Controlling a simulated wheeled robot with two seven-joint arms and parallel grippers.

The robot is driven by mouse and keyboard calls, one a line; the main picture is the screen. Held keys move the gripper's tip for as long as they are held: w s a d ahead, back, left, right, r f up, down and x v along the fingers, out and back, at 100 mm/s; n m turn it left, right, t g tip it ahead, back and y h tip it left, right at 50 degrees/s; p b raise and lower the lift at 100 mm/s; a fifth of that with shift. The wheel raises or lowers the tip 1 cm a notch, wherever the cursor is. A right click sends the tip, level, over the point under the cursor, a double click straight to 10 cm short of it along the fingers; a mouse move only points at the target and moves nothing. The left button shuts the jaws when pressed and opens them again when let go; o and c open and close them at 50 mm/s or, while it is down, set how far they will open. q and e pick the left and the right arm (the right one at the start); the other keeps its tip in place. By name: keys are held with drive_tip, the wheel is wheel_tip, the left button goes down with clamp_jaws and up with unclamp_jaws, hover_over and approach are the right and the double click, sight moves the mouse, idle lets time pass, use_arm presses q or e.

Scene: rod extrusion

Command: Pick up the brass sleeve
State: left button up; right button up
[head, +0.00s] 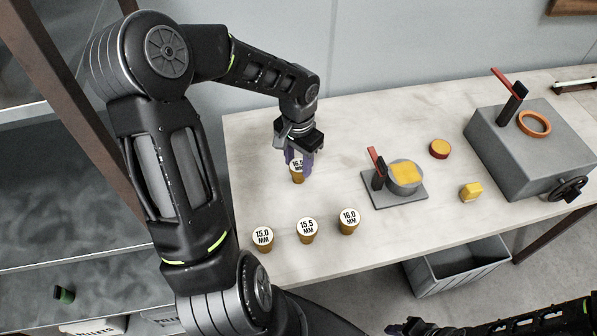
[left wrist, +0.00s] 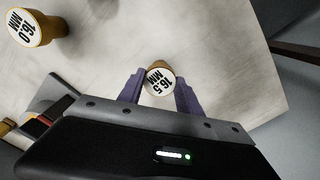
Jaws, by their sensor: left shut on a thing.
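Several brass sleeves with white labelled tops are in the head view. My left gripper (head: 298,163) is shut on the brass sleeve marked 16.5 MM (head: 297,177), its purple fingers on either side. In the left wrist view the same sleeve (left wrist: 160,81) shows label up between the fingertips. I cannot tell whether it touches the table. The sleeves marked 15.0 MM (head: 263,239), 15.5 MM (head: 307,231) and 16.0 MM (head: 349,221) stand in a slanting row nearer the front edge. My right gripper (head: 410,328) is only partly in view at the bottom.
The pale table (head: 300,120) is clear behind the held sleeve. A grey plate (head: 406,192) with a round yellow-topped holder and red-handled lever stands right of it.

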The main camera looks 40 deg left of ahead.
sight(298, 165)
use_arm(q)
clamp_jaws()
drive_tip(key=shift+r, duration=0.1)
wheel_tip(298, 165, up, 10)
drive_tip(key=shift+b, duration=0.45)
idle(0.6)
